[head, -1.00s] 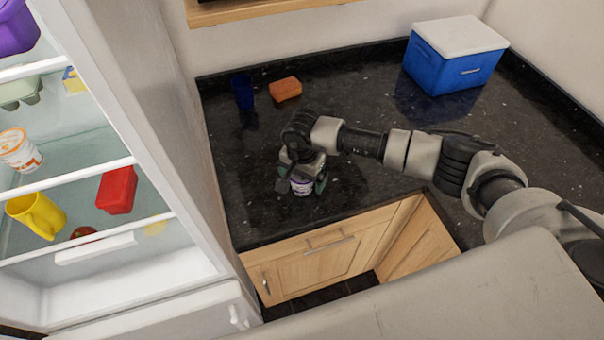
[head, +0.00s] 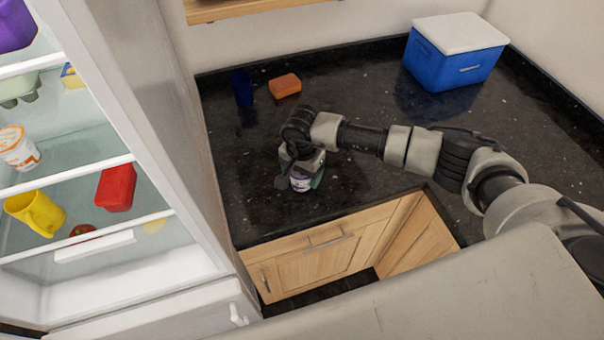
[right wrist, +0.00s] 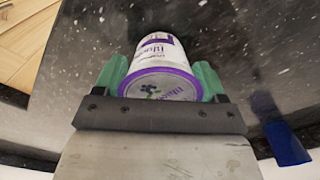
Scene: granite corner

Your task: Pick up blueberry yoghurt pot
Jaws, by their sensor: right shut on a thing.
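The blueberry yoghurt pot (head: 300,183) is white with purple print and a purple-rimmed lid. It also shows in the right wrist view (right wrist: 158,52), lid toward the camera. My right gripper (head: 302,178) is shut on the pot, with a green finger pad on each side of it in the right wrist view (right wrist: 160,80). The pot is at the dark granite worktop (head: 360,190), near its front edge. I cannot tell whether its base touches the stone. My left gripper is not in view.
A blue cup (head: 242,90) and an orange sponge (head: 285,86) stand behind the gripper. A blue cool box (head: 455,62) with a white lid is at the back right. The open fridge (head: 120,210) at left holds a yellow mug (head: 38,212) and a red item (head: 116,187).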

